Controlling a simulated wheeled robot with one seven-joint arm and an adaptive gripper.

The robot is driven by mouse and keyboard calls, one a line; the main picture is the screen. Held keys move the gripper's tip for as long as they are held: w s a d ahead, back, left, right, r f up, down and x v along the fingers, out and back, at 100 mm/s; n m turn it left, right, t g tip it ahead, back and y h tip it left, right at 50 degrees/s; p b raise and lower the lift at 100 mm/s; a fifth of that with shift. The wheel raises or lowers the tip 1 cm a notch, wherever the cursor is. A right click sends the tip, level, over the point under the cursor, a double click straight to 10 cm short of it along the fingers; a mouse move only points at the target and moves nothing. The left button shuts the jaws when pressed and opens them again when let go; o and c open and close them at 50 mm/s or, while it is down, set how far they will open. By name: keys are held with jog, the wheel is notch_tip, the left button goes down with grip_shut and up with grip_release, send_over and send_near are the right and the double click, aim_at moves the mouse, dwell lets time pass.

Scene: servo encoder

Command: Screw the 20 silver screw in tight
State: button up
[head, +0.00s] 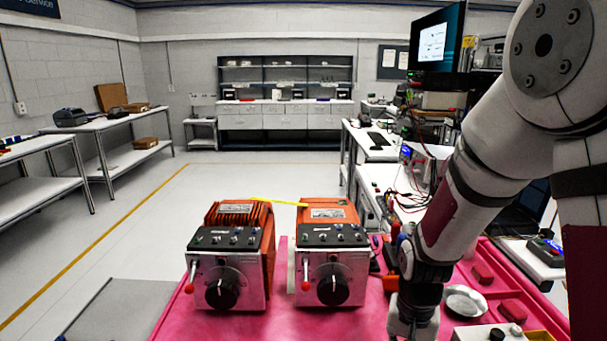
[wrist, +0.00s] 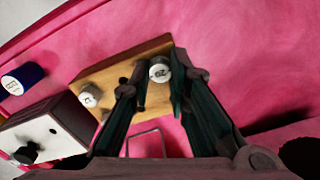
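In the wrist view, the silver screw marked 20 (wrist: 160,71) sits at the upper right part of a wooden block (wrist: 105,75). My gripper (wrist: 159,82) is over the block, one fingertip close on each side of this screw. I cannot tell whether the fingers touch it or leave a small gap. The screw's lower part and its depth in the block are hidden. In the head view, my gripper (head: 413,322) points down at the right side of the pink surface, and its tips are cut off by the lower edge.
A second silver knob (wrist: 90,96) stands on the block near a dark hole. A blue-sided cylinder (wrist: 22,78) and a white box with a black knob (wrist: 45,135) are at left. Two orange-and-silver units (head: 232,262) and a metal dish (head: 465,302) stand on the pink surface (head: 375,310).

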grip_shut()
jog(key=shift+r+p, duration=1.75)
jog(key=shift+r, duration=0.8)
